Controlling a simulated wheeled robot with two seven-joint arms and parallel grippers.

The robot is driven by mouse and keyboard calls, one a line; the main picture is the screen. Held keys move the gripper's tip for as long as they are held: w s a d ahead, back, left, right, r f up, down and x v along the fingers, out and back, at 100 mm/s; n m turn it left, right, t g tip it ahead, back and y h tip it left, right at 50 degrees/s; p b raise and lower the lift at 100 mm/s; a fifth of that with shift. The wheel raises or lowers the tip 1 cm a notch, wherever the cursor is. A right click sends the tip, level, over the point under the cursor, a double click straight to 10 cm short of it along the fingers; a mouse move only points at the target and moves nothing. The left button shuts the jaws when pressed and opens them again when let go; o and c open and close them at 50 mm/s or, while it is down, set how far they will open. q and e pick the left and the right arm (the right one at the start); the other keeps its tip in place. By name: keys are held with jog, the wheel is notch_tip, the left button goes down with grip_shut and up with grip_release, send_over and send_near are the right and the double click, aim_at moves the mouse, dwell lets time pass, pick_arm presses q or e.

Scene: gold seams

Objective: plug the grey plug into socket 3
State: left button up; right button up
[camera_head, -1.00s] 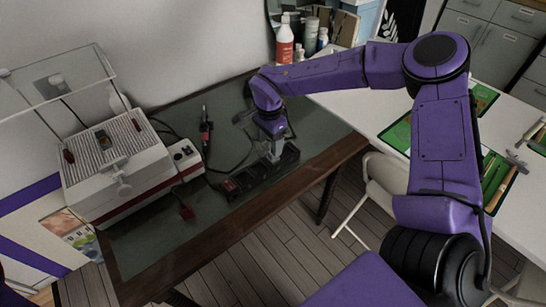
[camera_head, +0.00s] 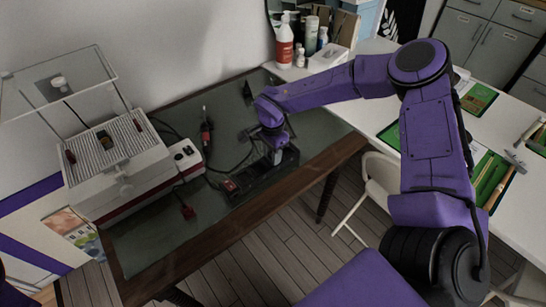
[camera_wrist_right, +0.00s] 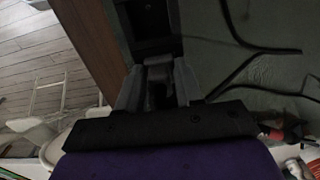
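My right gripper (camera_head: 277,156) points down over the right part of a black socket strip (camera_head: 252,180) on the dark green table mat. In the right wrist view its two grey fingers (camera_wrist_right: 158,90) are close together around a small grey piece, which looks like the grey plug (camera_wrist_right: 158,68). The strip (camera_wrist_right: 153,22) lies just beyond the fingertips there. The fingers hide the plug's lower end, so I cannot tell whether it is in a socket. Socket numbers are not readable. My left gripper is out of view.
A red switch (camera_head: 230,186) marks the strip's near-left end. A white ribbed machine (camera_head: 118,165) fills the table's left. The wooden front edge (camera_head: 240,217) is close to the strip.

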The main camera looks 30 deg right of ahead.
jog(key=shift+c, duration=0.4)
jog(key=shift+r, duration=0.1)
jog(key=shift+r, duration=0.25)
notch_tip(320, 180, up, 3)
jog(key=shift+f, duration=0.1)
jog(key=s+a+r, duration=0.1)
jog(key=s+r, duration=0.3)
jog(key=s, duration=0.3)
jog(key=s+a+r+b, duration=0.1)
jog(key=s+r, duration=0.4)
jog(key=s, duration=0.2)
jog(key=shift+a+r, duration=0.2)
jog(key=shift+r, duration=0.1)
